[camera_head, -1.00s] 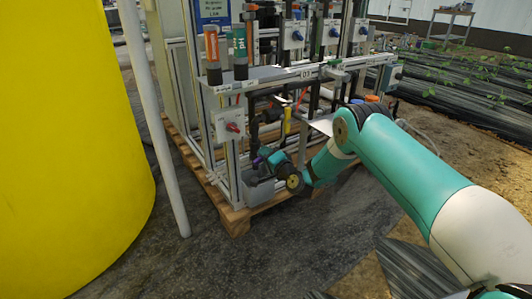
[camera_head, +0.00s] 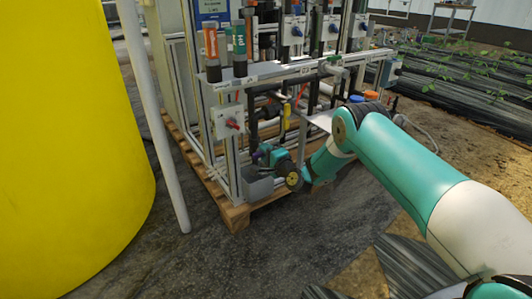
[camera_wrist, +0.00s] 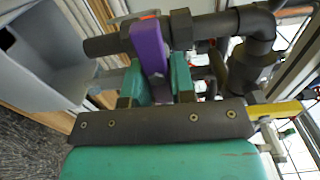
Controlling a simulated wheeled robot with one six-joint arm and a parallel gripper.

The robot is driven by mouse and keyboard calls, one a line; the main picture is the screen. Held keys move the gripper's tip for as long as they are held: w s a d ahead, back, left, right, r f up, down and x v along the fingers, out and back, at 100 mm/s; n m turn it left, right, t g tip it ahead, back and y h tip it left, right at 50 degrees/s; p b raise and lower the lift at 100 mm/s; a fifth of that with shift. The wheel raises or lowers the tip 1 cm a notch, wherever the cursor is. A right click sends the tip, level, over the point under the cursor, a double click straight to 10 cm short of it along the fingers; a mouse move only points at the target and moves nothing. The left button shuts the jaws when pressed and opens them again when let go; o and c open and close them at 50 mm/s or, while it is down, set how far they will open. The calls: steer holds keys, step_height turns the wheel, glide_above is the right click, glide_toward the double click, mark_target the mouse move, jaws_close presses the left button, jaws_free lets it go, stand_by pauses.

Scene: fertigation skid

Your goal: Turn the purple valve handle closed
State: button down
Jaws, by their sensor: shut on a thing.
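The purple valve handle (camera_wrist: 150,50) shows in the wrist view, standing out from a dark grey pipe (camera_wrist: 228,24) with a valve body beside it. My gripper (camera_wrist: 158,78) has its two teal fingers on either side of the handle's lower part and is shut on it. The handle's upper end, with a small red-orange patch, lies across the pipe. In the head view my gripper (camera_head: 266,154) is low at the front of the skid, and only a little purple shows there, mostly hidden by the wrist.
A grey open bin (camera_head: 258,186) stands under the gripper and fills the left of the wrist view. A yellow bar (camera_wrist: 275,109) is close at the right. The skid frame (camera_head: 232,168) sits on a wooden pallet (camera_head: 236,215). A yellow tank (camera_head: 70,140) stands left; floor in front is clear.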

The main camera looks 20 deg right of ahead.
steer(key=shift+f, duration=0.1)
steer(key=c, duration=1)
jaws_free()
steer(key=shift+c, duration=0.2)
steer(key=shift+s, duration=0.15)
steer(key=p+v, duration=0.9)
steer(key=shift+d+r, duration=0.15)
steer(key=shift+r, duration=0.35)
steer(key=p+v, duration=0.8)
steer(key=p, duration=0.5)
steer(key=shift+f, duration=0.4)
